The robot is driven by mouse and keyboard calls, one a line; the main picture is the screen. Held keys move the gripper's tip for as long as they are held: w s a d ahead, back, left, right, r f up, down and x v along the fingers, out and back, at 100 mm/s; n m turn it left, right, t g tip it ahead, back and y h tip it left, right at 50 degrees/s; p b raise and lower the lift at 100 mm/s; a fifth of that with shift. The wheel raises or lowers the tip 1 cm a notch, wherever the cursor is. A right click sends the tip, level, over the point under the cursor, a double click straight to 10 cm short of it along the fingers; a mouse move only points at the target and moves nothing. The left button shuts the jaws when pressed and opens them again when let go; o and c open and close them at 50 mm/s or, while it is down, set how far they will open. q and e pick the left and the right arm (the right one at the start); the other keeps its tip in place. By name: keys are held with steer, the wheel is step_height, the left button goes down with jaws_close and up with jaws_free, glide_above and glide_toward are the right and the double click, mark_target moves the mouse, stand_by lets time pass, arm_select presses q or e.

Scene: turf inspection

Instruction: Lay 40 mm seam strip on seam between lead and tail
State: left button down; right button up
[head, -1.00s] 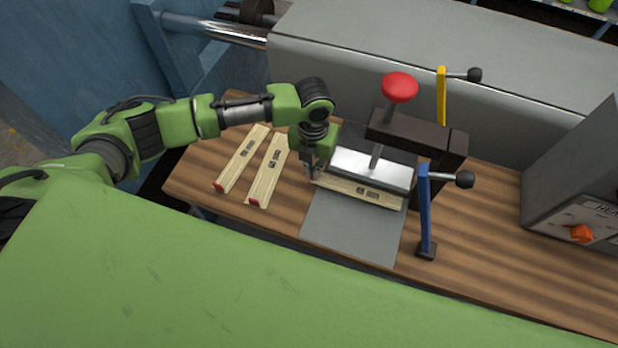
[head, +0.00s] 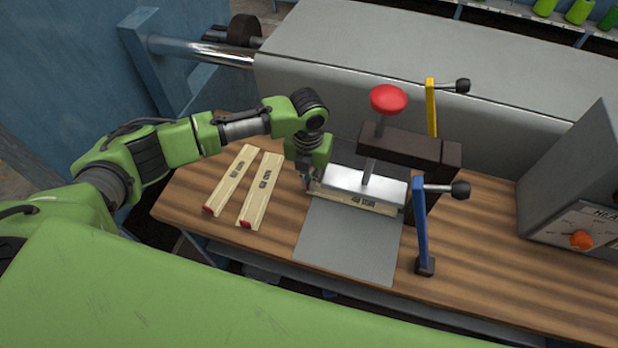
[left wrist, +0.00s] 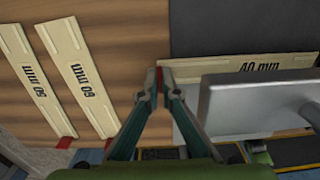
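The strip marked 40 mm (head: 362,203) is pale, with a red end. My left gripper (head: 308,187) is shut on that red end, as the left wrist view (left wrist: 160,73) shows. The strip runs right from the fingers, along the border between a dark grey sheet (left wrist: 235,25) behind and a lighter grey sheet (head: 347,250) in front. A silver press bar (head: 360,181) covers part of the strip from above. The seam itself is hidden, and I cannot tell whether the strip touches the sheets. My right gripper is not in view.
Strips marked 50 mm (left wrist: 28,75) and 60 mm (left wrist: 80,75) lie on the wooden bench left of the sheets. A red knob (head: 389,99), a blue lever (head: 421,225) and a yellow lever (head: 431,108) stand around the press.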

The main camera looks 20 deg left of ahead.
arm_select(q)
steer(key=c, duration=2.2)
jaws_free()
steer(key=shift+r, duration=0.25)
step_height(320, 180, up, 12)
steer(key=shift+a+f, duration=0.15)
